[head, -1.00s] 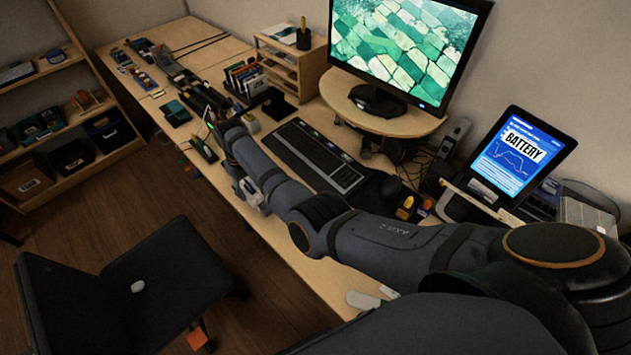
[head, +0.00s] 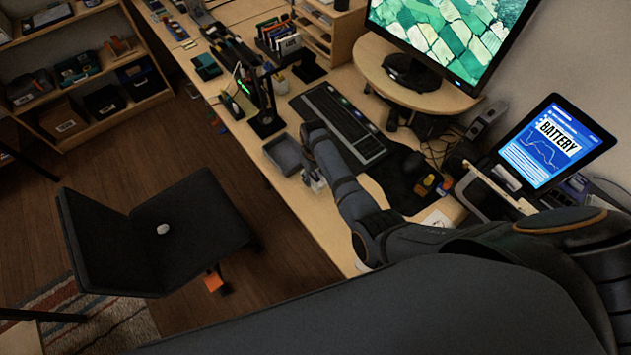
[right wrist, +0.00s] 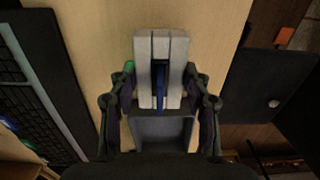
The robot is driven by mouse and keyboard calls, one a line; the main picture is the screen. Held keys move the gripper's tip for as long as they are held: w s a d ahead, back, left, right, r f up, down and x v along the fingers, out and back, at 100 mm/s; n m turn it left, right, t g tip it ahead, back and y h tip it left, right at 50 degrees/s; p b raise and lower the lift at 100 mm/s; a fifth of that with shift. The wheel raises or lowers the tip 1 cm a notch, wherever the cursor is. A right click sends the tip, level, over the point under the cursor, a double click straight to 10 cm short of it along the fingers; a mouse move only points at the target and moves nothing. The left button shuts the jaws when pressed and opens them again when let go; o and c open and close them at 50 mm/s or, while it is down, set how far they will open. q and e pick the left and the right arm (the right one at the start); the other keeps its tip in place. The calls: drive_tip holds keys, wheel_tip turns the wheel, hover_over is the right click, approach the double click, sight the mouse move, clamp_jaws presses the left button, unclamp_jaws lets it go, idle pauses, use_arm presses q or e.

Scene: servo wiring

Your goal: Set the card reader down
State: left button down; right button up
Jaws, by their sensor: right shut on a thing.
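The card reader (right wrist: 160,75) is a pale grey block with a dark slot and a blue strip in it. My right gripper (right wrist: 160,100) is shut on it, one finger on each side, above the pale wooden desk in the right wrist view. In the head view my right gripper (head: 315,180) is over the desk's front part, left of the keyboard, and the reader shows only as a small pale shape. I cannot tell whether the reader touches the desk. My left gripper is not in view.
A grey open tray (head: 284,154) sits just beyond the gripper at the desk's front edge. The keyboard (head: 343,125) and a black lamp base (head: 266,124) are close by. Bare desk (head: 300,208) lies nearer me. A black chair (head: 155,235) stands on the floor.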

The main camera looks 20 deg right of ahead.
sight(316, 181)
wheel_tip(316, 181, down, 4)
drive_tip(key=b, duration=0.3)
drive_tip(key=shift+s+d+r, duration=0.1)
drive_tip(key=shift+r, duration=0.2)
drive_tip(key=o, duration=1.2)
drive_tip(key=shift+f, duration=0.15)
drive_tip(key=shift+r, duration=0.2)
wheel_tip(316, 181, up, 12)
